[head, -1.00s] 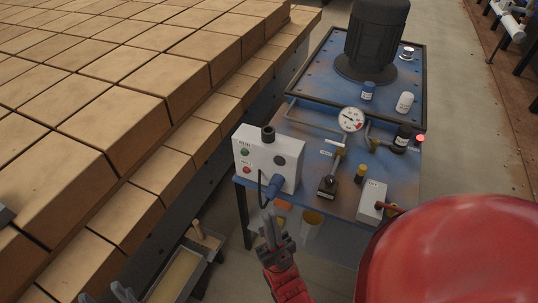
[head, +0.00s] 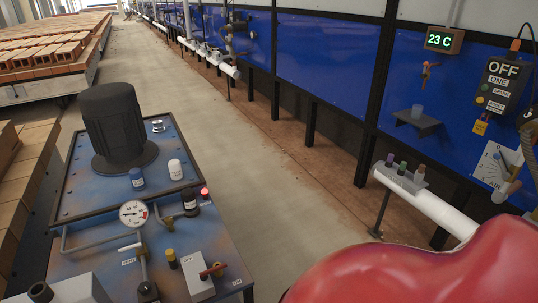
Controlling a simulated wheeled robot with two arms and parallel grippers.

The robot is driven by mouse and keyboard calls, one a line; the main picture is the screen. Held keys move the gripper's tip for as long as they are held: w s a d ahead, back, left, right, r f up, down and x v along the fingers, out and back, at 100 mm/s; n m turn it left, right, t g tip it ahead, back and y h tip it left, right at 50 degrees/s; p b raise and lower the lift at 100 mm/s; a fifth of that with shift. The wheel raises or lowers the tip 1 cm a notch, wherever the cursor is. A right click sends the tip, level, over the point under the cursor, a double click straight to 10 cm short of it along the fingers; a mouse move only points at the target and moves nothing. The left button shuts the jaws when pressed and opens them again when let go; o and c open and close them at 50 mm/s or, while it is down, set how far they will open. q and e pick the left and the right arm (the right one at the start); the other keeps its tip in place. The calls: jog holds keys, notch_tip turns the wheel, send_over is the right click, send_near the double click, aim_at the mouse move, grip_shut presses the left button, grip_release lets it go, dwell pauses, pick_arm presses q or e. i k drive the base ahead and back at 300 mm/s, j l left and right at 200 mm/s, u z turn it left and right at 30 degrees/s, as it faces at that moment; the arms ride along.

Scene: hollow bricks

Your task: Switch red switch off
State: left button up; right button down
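A white switch box (head: 199,285) with a red lever (head: 213,270) on top sits at the front right of the blue machine table (head: 222,240). The lever lies to the right across the box, and a small label (head: 237,283) is beside it on the table edge. A red lamp (head: 204,192) is on the table further back, near a dark bottle (head: 190,203). Neither of my grippers is in view.
A pressure gauge (head: 133,213), a yellow-capped post (head: 171,258) and a large black motor (head: 116,128) stand on the table. To the right are a clear floor aisle (head: 270,200), a white pipe (head: 435,208) and a wall control box (head: 499,85) marked OFF.

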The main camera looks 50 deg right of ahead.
aim_at(203, 275)
jog(key=z, duration=1.05)
jog(key=k+l+z, duration=0.1)
jog(key=l+z, duration=0.2)
jog(key=l, duration=0.2)
